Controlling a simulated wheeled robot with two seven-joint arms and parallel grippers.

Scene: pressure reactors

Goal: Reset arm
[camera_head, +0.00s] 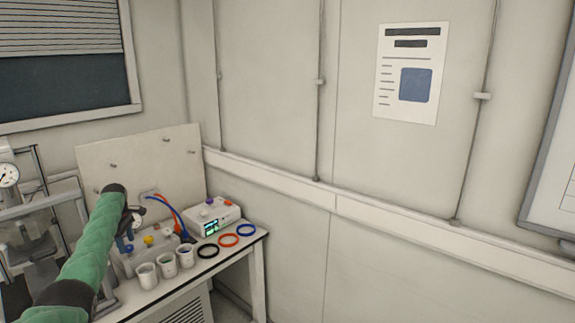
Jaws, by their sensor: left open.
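My left arm, in a green sleeve, comes in from the lower left of the head view. My left gripper (131,219) is at its end, small and dark, above the back left of the bench. It is open, with nothing seen between its fingers. The arm hides part of the bench and the equipment behind it. My right gripper is not in view.
The white bench (172,297) holds several pale cups, a black ring (208,251), an orange ring (229,240), a blue ring (246,230) and a white control box (213,217). A metal frame with a gauge (8,175) stands left.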

